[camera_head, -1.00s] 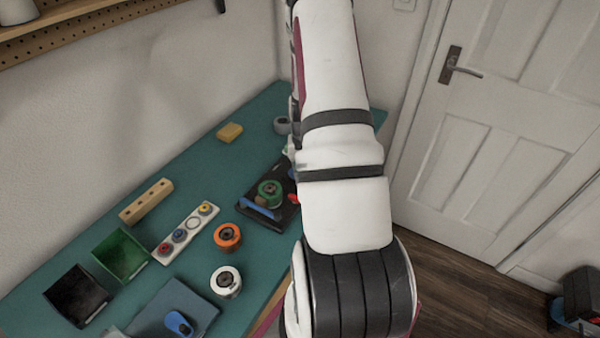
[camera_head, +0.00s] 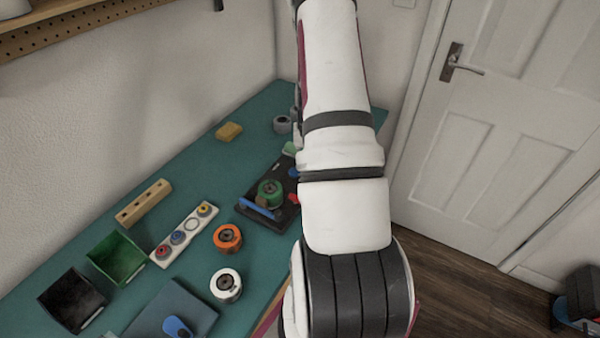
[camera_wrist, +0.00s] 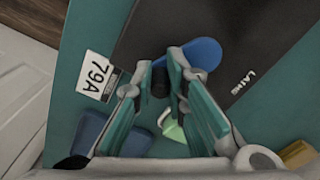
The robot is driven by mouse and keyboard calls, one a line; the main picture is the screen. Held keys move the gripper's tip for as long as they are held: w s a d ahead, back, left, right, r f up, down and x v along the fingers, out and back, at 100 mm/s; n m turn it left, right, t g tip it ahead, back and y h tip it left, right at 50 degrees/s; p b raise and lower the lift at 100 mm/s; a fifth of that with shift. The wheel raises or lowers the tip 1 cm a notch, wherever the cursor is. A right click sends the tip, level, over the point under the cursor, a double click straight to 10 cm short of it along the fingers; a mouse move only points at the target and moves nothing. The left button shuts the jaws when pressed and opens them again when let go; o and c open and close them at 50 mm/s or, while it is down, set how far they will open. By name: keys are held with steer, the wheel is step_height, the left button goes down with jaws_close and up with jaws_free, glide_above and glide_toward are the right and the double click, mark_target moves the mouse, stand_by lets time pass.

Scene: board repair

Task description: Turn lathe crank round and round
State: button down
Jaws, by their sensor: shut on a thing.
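The lathe's dark base (camera_head: 276,222) lies on the teal bench right of its middle, partly hidden behind my arm in the head view. A green round part (camera_head: 270,192) and a blue bar sit on it. The crank's rounded blue arm extends right from between the fingertips. The fingers hide part of the grip. In the head view my arm hides the gripper.
A white "79A" label (camera_wrist: 96,76) lies beside the base. An orange spool (camera_head: 228,238), a white spool (camera_head: 226,285), a green bin (camera_head: 117,260) and a black bin (camera_head: 73,300) stand left on the bench. A yellow block (camera_head: 229,131) lies farther back.

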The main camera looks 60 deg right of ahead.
steer(key=shift+s+d+f, duration=0.1)
steer(key=shift+d, duration=0.05)
steer(key=shift+d+r+p, duration=0.1)
steer(key=shift+r+p, duration=0.65)
steer(key=shift+r, duration=0.7)
steer(key=shift+r+p, duration=0.65)
steer(key=shift+r, duration=0.95)
steer(key=shift+a, duration=0.2)
